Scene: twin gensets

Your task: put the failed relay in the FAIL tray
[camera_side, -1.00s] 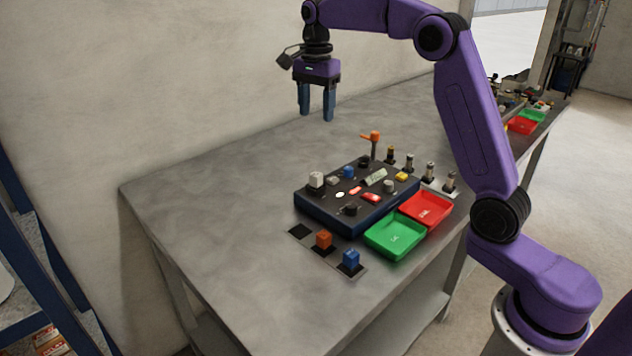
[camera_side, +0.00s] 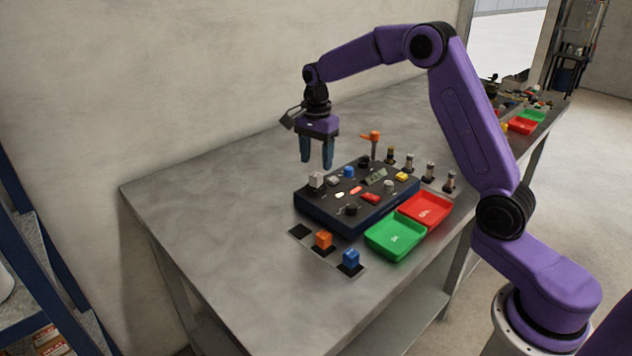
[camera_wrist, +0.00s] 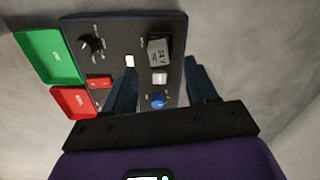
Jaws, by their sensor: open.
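A grey block-shaped relay (camera_side: 316,180) stands on the near left corner of the dark panel box (camera_side: 335,218). In the wrist view the relay (camera_wrist: 158,53) shows lettering that looks like 24V. My gripper (camera_side: 316,164) is open and empty, pointing down just above the relay. In the wrist view its two fingers lie either side of the relay and a small white button, with the tips apart. The red FAIL tray (camera_side: 427,210) is empty, at the right of the box; it also shows in the wrist view (camera_wrist: 72,102).
An empty green tray (camera_side: 395,238) adjoins the red one. A strip holds an orange block (camera_side: 323,240) and a blue block (camera_side: 350,259). Knobs and buttons cover the box. An orange-topped post (camera_side: 373,142) and several small cylinders stand behind. The table's left is clear.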

